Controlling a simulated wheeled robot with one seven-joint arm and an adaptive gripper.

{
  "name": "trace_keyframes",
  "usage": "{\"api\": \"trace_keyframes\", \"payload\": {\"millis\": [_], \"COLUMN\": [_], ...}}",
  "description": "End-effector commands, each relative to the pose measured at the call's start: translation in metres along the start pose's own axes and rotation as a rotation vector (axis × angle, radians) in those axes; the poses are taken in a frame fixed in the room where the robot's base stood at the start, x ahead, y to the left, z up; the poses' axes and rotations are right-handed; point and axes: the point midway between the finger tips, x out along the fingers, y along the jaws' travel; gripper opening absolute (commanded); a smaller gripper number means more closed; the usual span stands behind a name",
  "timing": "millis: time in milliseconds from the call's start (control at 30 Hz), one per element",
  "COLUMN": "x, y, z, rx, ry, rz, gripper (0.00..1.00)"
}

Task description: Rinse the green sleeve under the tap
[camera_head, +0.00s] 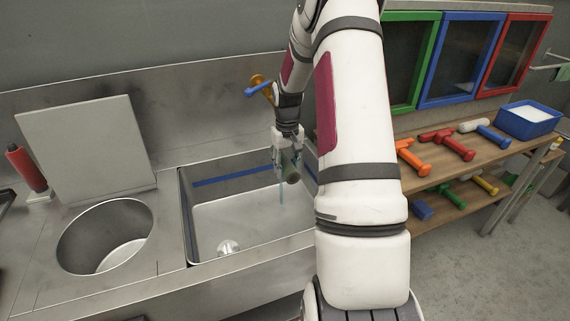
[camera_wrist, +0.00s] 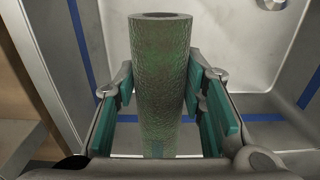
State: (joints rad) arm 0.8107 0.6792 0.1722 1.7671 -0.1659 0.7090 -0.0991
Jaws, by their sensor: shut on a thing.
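The green sleeve (camera_head: 292,173) is a mottled dark-green tube. In the wrist view the sleeve (camera_wrist: 161,70) stands lengthwise between the teal finger pads, its open end at the top. My gripper (camera_head: 285,158) is shut on the sleeve and holds it over the steel sink basin (camera_head: 250,222). The tap shows as a blue lever (camera_head: 257,89) with a brass-coloured part behind it, on the back wall above the gripper. Its spout is hidden by my arm. A thin pale-blue streak (camera_head: 282,194), which looks like water, runs down beside the sleeve into the basin.
A round bin opening (camera_head: 106,238), a leaning steel panel (camera_head: 85,143) and a red-handled tool (camera_head: 27,170) are left of the basin. At right, a wooden shelf (camera_head: 468,167) holds coloured hammer-like tools and a blue tray (camera_head: 529,119). My arm hides the basin's right side.

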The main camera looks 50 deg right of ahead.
Motion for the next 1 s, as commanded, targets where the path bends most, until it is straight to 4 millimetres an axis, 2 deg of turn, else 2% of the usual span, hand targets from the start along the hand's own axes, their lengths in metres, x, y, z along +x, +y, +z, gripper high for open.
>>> {"api": "trace_keyframes", "payload": {"millis": [467, 1000], "x": [-0.0002, 0.0000], "y": [-0.0058, 0.0020], "z": [0.0000, -0.0001], "rx": [0.000, 0.000], "ry": [0.000, 0.000], "rz": [0.000, 0.000], "gripper": [0.09, 0.09]}}
